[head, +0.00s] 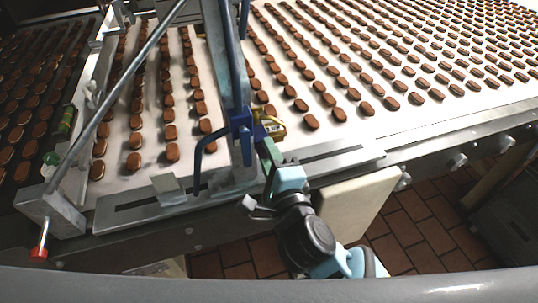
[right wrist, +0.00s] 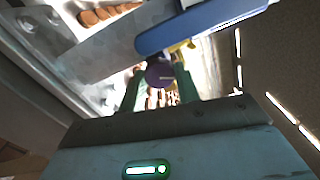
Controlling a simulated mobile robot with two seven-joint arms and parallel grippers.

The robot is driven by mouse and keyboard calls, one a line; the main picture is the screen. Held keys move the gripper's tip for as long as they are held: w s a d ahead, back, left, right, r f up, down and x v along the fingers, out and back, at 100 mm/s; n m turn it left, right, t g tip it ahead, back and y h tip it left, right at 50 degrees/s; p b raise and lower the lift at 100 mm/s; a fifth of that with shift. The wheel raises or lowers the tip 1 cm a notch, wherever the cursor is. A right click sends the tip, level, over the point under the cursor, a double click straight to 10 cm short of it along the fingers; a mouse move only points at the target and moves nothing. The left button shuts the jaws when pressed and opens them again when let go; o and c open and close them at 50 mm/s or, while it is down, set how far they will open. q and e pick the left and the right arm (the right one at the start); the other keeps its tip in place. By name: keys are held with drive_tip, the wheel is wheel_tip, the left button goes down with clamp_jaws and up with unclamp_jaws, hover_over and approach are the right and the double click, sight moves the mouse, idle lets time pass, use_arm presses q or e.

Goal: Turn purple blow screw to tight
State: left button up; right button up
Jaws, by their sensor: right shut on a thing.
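The purple blow screw (right wrist: 159,73) shows in the right wrist view as a dark round knob. It sits between the two green fingers of my right gripper (right wrist: 160,83), which is shut on it. In the head view my right gripper (head: 268,153) reaches up to the blue bracket (head: 243,124) on the metal frame, beside a small yellow part (head: 274,128). I cannot make out the screw there; the fingers and bracket hide it. How far the screw is turned does not show. My left gripper is not in view.
A blue bar (right wrist: 200,25) passes close above the fingers in the right wrist view. Rows of brown cookies lie on the white conveyor (head: 350,125) behind. A metal rail (head: 335,154) runs along its front edge. A red-tipped knob (head: 39,252) is at lower left.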

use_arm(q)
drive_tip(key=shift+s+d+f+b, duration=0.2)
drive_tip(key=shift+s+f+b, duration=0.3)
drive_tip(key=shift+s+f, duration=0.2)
use_arm(e)
drive_tip(key=shift+m, duration=5.8)
drive_tip(key=o, duration=1)
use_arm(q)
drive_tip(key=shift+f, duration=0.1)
